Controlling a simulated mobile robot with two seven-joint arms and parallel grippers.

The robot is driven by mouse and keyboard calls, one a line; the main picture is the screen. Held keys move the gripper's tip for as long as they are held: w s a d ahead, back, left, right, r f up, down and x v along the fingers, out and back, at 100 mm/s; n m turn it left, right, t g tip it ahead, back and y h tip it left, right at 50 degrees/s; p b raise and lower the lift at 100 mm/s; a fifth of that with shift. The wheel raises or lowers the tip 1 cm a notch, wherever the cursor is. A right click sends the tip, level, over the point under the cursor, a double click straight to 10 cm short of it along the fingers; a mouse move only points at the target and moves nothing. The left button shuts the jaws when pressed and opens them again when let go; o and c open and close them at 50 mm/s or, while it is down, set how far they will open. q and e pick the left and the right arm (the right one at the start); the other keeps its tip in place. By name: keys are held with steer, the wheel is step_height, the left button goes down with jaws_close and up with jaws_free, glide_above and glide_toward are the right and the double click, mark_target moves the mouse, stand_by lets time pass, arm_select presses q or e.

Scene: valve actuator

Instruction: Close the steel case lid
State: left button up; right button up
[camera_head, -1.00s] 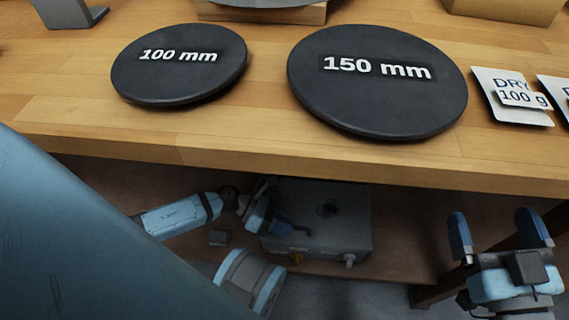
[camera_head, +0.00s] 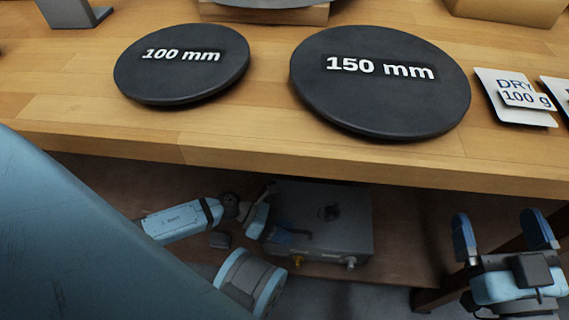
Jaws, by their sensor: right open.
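The wooden table top (camera_head: 230,140) overhangs the shelf (camera_head: 405,250). On it lie a black 100 mm disc (camera_head: 180,75), a black 150 mm disc (camera_head: 380,95) and white 100 g packets (camera_head: 515,97). A table leg (camera_head: 440,292) stands near my right gripper.

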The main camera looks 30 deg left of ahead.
arm_select(q)
steer(key=shift+w+a, duration=0.15)
steer(key=shift+w, duration=0.1)
arm_select(e)
steer(key=shift+d, duration=0.1)
stand_by(0.3)
arm_select(q)
steer(key=shift+s+a+r, duration=0.1)
steer(key=shift+a+r, duration=0.05)
steer(key=shift+a, duration=0.1)
steer(key=p+v, duration=0.4)
steer(key=v, duration=0.9)
arm_select(e)
steer(key=s+m, duration=0.1)
steer(key=s+a+m+g, duration=0.1)
steer(key=shift+a+f+m+g+h, duration=0.2)
steer(key=shift+f+m+g+h, duration=0.1)
steer(key=shift+f+m, duration=0.1)
arm_select(q)
steer(key=shift+s, duration=0.1)
arm_select(e)
steer(key=shift+w+r, duration=0.1)
steer(key=shift+r, duration=0.05)
arm_select(q)
steer(key=shift+s, duration=0.1)
